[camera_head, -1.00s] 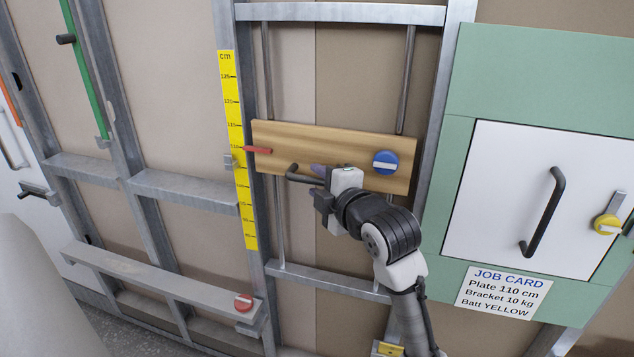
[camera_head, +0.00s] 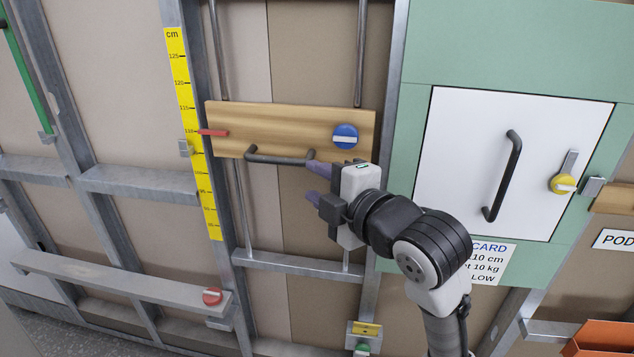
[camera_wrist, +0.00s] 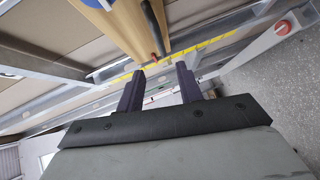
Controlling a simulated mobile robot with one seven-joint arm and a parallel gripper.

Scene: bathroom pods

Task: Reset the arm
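My gripper (camera_head: 312,182) is open and empty, its two purple-grey fingers apart and pointing left. It is just below and to the right of the black handle (camera_head: 278,158) on the wooden plate (camera_head: 275,122). The fingers do not close around the handle; whether the upper one touches its right end I cannot tell. In the wrist view the two dark fingers (camera_wrist: 160,90) stand apart with nothing between them, and the plate (camera_wrist: 118,22) and handle (camera_wrist: 153,25) lie beyond. My arm is bent and comes up from the lower right.
The plate's red pointer (camera_head: 213,132) lies at about 110 on the yellow scale (camera_head: 190,125). A blue knob (camera_head: 345,136) is on the plate. A white door (camera_head: 470,160) with a black handle and yellow latch is to the right. A ledge with a red knob (camera_head: 212,296) is lower left.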

